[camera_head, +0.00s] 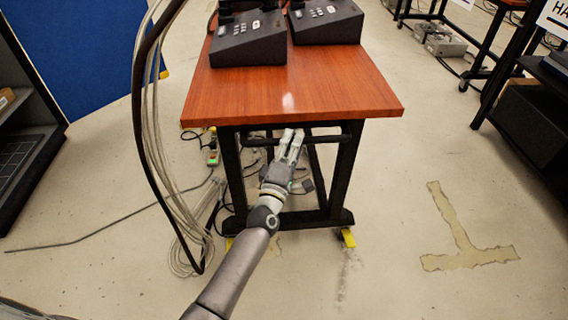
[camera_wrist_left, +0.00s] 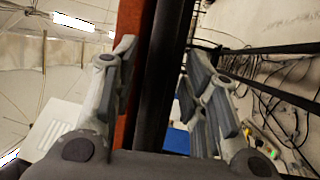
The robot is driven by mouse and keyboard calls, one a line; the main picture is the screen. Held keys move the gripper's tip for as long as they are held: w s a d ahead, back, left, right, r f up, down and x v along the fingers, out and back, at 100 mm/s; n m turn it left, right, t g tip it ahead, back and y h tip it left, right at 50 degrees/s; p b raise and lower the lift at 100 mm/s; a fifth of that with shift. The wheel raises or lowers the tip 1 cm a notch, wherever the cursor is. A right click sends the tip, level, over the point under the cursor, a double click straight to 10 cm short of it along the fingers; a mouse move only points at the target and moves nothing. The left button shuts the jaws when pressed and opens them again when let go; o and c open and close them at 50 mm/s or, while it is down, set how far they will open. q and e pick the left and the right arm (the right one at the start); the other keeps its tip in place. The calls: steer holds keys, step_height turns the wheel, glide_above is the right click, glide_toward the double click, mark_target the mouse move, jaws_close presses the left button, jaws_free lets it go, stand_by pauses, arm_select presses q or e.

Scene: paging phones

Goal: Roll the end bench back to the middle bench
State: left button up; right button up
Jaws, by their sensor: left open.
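A wheeled bench with a red-brown wooden top (camera_head: 300,95) and a black metal frame stands straight ahead; I take it to be the end bench. A black crossbar (camera_head: 328,139) runs between its near legs, under the top. My left gripper (camera_head: 291,143) is open at this bar. In the left wrist view, the black bar (camera_wrist_left: 163,75) and the wooden edge (camera_wrist_left: 130,75) lie between the spread fingers of my left gripper (camera_wrist_left: 162,65). Whether the fingers touch the bar is unclear. I cannot make out a separate middle bench. My right gripper is out of view.
Two dark desk phones (camera_head: 248,40) (camera_head: 326,20) stand on the bench. Grey cables (camera_head: 158,150) hang left of it and coil on the floor. Yellow pieces (camera_head: 348,238) lie at its feet. A worn T-shaped floor mark (camera_head: 466,250) is at right, with open floor around it.

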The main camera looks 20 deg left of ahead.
arm_select(q)
steer(key=s+f, duration=0.1)
steer(key=s, duration=0.9)
steer(key=shift+a+f, duration=0.25)
steer(key=shift+f, duration=0.15)
